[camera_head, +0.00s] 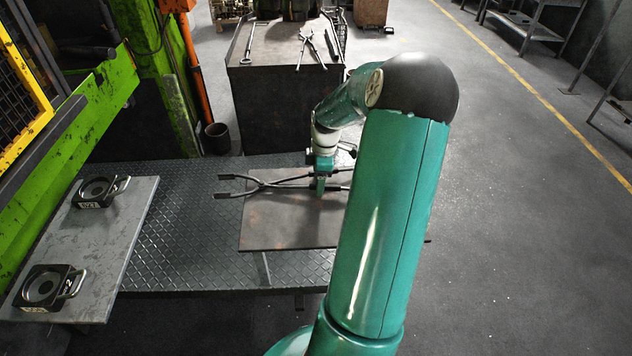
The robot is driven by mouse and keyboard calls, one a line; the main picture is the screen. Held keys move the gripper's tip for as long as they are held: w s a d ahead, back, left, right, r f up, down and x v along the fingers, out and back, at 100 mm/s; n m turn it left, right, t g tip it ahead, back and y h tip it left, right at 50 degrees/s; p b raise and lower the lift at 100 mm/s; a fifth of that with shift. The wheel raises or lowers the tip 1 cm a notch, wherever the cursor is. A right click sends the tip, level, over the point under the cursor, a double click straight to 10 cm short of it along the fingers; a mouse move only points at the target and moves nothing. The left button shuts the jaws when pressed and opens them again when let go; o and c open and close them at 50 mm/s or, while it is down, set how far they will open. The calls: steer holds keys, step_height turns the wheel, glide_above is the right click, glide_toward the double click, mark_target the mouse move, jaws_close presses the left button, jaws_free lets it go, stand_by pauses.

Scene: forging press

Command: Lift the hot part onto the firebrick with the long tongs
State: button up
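The long tongs (262,184) lie over a dark metal-topped table (280,225), jaws pointing left and slightly apart, handles running right. My gripper (319,189) is at the end of my green arm, pointing down at the tongs' handles, right of their pivot. The fingers are small and partly covered by the wrist, so I cannot tell whether they are closed on a handle. My forearm hides the right ends of the handles. I see no glowing hot part and cannot make out a firebrick.
A grey bench (125,235) at the left holds two dark blocks with handles, one farther (97,192) and one nearer (45,288). A dark block-like table (280,60) behind carries more tools. A bucket (217,138) stands by the green press frame (85,120).

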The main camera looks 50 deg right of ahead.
jaws_close()
step_height(320, 180, up, 10)
stand_by(1.1)
